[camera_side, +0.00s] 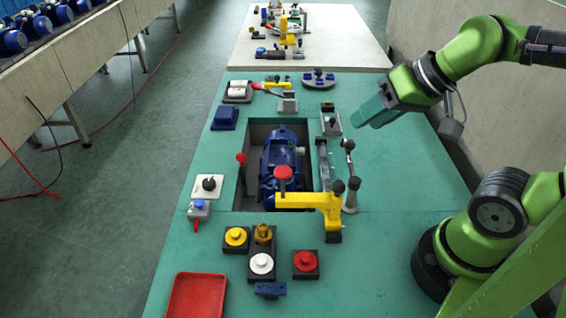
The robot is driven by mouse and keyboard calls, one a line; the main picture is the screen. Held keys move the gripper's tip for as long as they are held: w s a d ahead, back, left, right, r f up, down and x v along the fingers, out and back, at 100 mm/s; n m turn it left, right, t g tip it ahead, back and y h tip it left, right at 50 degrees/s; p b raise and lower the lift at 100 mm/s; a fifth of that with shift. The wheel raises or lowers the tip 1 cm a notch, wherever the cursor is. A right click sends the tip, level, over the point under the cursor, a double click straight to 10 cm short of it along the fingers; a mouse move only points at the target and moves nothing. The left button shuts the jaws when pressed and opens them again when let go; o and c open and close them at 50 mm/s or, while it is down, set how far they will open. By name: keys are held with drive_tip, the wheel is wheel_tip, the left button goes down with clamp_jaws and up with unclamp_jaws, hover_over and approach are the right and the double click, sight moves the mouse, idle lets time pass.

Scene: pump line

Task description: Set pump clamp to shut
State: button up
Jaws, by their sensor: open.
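A blue pump (283,165) lies in a dark recess in the green bench top. A yellow clamp (312,201) stands at the recess's near right corner, its arm reaching left across the near end of the pump. A red round knob or pad (283,173) tops the arm's left end. A black-knobbed lever (350,190) rises close to the clamp's right end; I cannot tell whether it belongs to the clamp. My gripper (364,116) is open and empty, up and to the right of the recess, pointing down-left, apart from the clamp.
Yellow (236,237), white (262,264) and red (305,261) round buttons sit in front of the recess. A red tray (196,296) lies at the near left. Another lever (241,160) stands at the recess's left edge.

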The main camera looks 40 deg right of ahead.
drive_tip(key=shift+o, duration=1.1)
drive_tip(key=shift+f, duration=0.1)
drive_tip(key=n+g+h, duration=0.2)
drive_tip(key=n+g, duration=0.2)
drive_tip(key=g, duration=0.3)
hover_over(240, 154)
drive_tip(key=shift+f, duration=3.15)
wheel_tip(240, 154, down, 16)
drive_tip(key=shift+s+r, duration=0.1)
clamp_jaws()
